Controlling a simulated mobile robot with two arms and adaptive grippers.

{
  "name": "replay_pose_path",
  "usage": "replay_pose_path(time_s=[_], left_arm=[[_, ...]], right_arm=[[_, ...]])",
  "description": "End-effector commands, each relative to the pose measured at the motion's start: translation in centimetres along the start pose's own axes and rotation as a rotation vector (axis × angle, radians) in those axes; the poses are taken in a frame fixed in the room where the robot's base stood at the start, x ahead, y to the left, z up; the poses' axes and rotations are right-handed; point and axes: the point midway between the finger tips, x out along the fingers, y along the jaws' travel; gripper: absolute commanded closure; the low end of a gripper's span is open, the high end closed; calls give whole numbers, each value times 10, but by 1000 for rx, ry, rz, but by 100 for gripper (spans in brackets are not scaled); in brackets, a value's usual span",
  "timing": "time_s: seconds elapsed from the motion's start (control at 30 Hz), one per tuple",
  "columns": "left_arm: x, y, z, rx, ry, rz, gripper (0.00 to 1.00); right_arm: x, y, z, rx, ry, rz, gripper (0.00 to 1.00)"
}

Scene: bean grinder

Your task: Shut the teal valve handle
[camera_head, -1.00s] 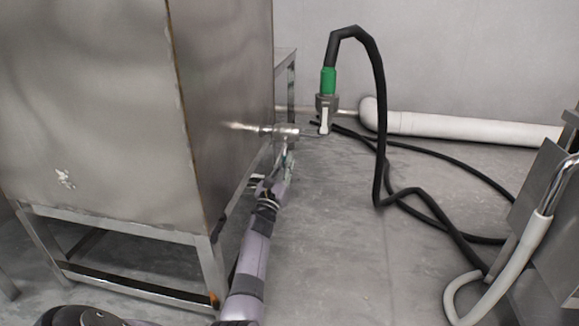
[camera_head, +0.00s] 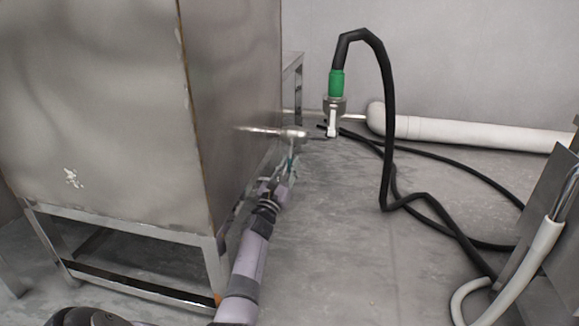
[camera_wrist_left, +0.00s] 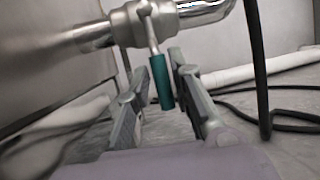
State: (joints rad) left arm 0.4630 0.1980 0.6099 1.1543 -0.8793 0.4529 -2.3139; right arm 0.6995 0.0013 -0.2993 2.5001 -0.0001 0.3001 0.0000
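The teal valve handle (camera_head: 291,159) hangs down from the metal valve pipe (camera_head: 272,131) on the side of the steel tank. In the left wrist view the teal handle (camera_wrist_left: 161,82) points downward, slightly tilted, below the shiny valve body (camera_wrist_left: 180,14). My left gripper (camera_head: 285,171) is just under the valve in the head view. In the left wrist view its two fingers (camera_wrist_left: 157,70) are spread, one on each side of the handle. A gap shows between the handle and the left finger; contact with the right finger cannot be told.
The large steel tank (camera_head: 110,110) on its metal frame stands close left of my left arm. A black hose (camera_head: 388,140) with a green connector (camera_head: 336,83) is to the right. A white pipe (camera_head: 480,133) runs along the wall.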

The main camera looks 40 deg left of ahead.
Motion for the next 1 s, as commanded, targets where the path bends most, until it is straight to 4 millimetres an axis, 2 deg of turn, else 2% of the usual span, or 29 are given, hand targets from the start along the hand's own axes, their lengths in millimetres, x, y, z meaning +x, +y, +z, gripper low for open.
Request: replay_pose_path(time_s=[0.13,0.43,0.57,0.77,0.9,1.0], left_arm=[[0,0,0,-1,-1,-1,68],[1,-2,1,-9,-3,1,68],[2,-7,2,-69,-14,26,68],[9,-25,7,-303,-64,121,68],[16,-39,15,-535,-114,217,68],[23,-33,17,-691,-150,284,68]], right_arm=[[0,0,0,0,1,0,100],[1,0,0,3,0,5,100],[5,1,2,2,0,3,100],[22,4,8,2,1,2,100],[38,8,13,1,1,1,100],[43,9,15,1,1,1,100]])
